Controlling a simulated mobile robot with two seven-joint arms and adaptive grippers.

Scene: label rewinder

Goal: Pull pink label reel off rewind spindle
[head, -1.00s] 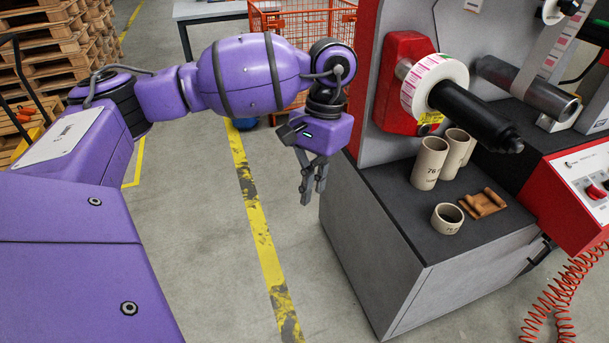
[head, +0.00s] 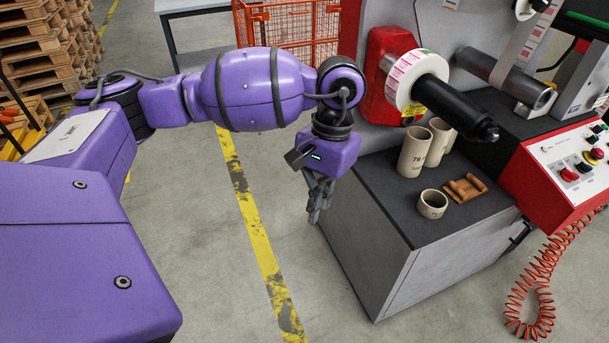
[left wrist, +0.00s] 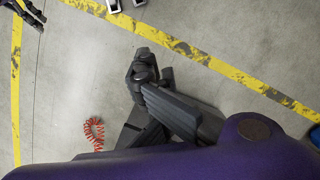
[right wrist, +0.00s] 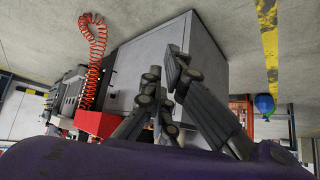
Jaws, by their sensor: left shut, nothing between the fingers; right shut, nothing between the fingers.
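The pink label reel (head: 405,82), a white roll with pink labels on its rim, sits on the rewind spindle (head: 455,108) near the red mount. The black spindle sticks out past the reel toward the lower right. My left gripper (head: 314,212) is shut and empty, pointing down left of the machine cabinet, below and well apart from the reel. Its fingers also show in the left wrist view (left wrist: 142,66) over bare floor. My right gripper (right wrist: 160,75) shows only in the right wrist view, shut and empty, with the cabinet behind it. The reel is not clear in either wrist view.
A red control panel (head: 565,160) juts out at right. Floor left of the cabinet is clear.

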